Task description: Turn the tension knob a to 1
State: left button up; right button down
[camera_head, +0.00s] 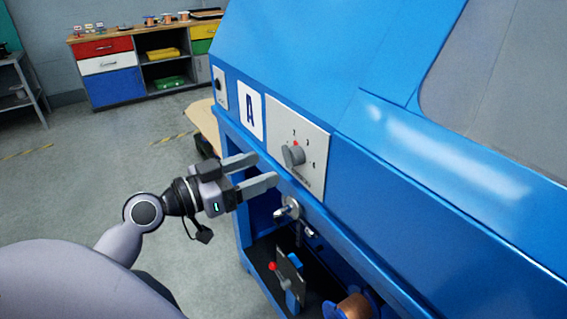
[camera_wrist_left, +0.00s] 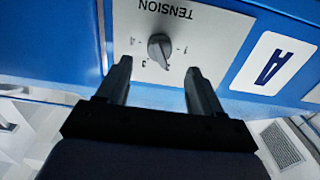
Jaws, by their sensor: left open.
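The tension knob a (camera_head: 293,157) is a grey knob on a pale plate (camera_head: 312,180) beside the label "A" on the blue machine. A red mark shows at its upper side, and the digits 2, 3 and 4 can be read around it; its exact setting is hard to tell. My left gripper (camera_head: 267,169) is open, with its fingers pointing at the plate just left of and below the knob, apart from it. In the left wrist view the knob (camera_wrist_left: 159,48) appears upside down, just beyond and between the open fingertips (camera_wrist_left: 159,68). My right gripper is not in view.
Below the plate are a metal fitting (camera_head: 288,209), a red-tipped lever (camera_head: 273,267) and a copper spool (camera_head: 354,306) inside the blue frame. A cabinet with coloured drawers (camera_head: 118,84) stands far back. The floor at left is open.

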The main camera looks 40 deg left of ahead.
aim_at(285, 160)
pick_arm(q)
jog(key=shift+p+x, duration=0.9)
jog(key=shift+x, duration=2.35)
jog(key=shift+c, duration=0.3)
jog(key=c, duration=1)
